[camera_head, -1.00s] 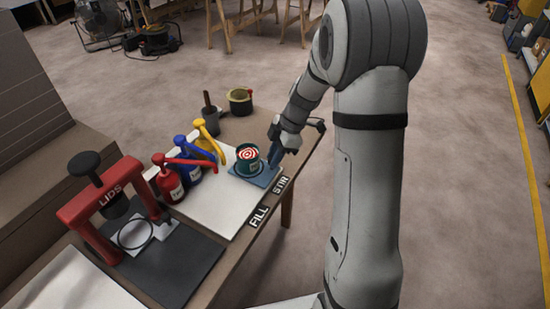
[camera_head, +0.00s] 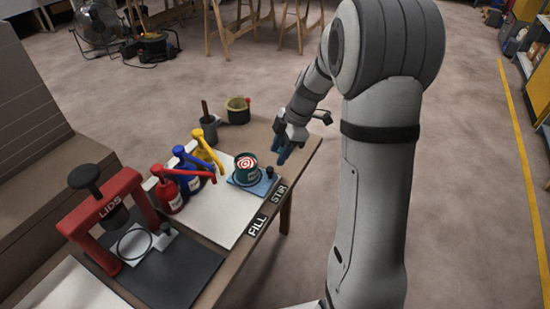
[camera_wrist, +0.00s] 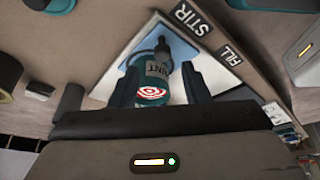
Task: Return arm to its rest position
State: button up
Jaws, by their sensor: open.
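My gripper (camera_head: 286,148) is open and empty. It hangs above the right part of the bench, up and to the right of the paint can in the head view. Its two fingers (camera_wrist: 161,88) also show in the wrist view, with the can seen beyond and between them, apart from them. The teal paint can (camera_head: 246,172) stands upright on the blue plate (camera_head: 267,187) by the STIR label, with a red and white swirl on top. The can also shows in the wrist view (camera_wrist: 155,82).
Red (camera_head: 168,194), blue (camera_head: 190,174) and yellow (camera_head: 204,154) pump bottles stand left of the can. A red LIDS press (camera_head: 103,207) is at the front left. A grey pot (camera_head: 209,128) and an olive tub (camera_head: 238,110) stand at the back.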

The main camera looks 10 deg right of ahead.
jog(key=v, duration=0.2)
jog(key=shift+d+r, duration=0.15)
jog(key=shift+r, duration=0.05)
jog(key=s+r+m+t+h+p, duration=0.3)
jog(key=s+r+m+h+p, duration=0.1)
jog(key=s+r+m+p, duration=1.4)
jog(key=s+r+p, duration=0.1)
jog(key=s+r, duration=0.4)
jog(key=r, duration=0.4)
jog(key=shift+m+p, duration=0.4)
jog(key=shift+a, duration=0.2)
jog(key=shift+c, duration=0.5)
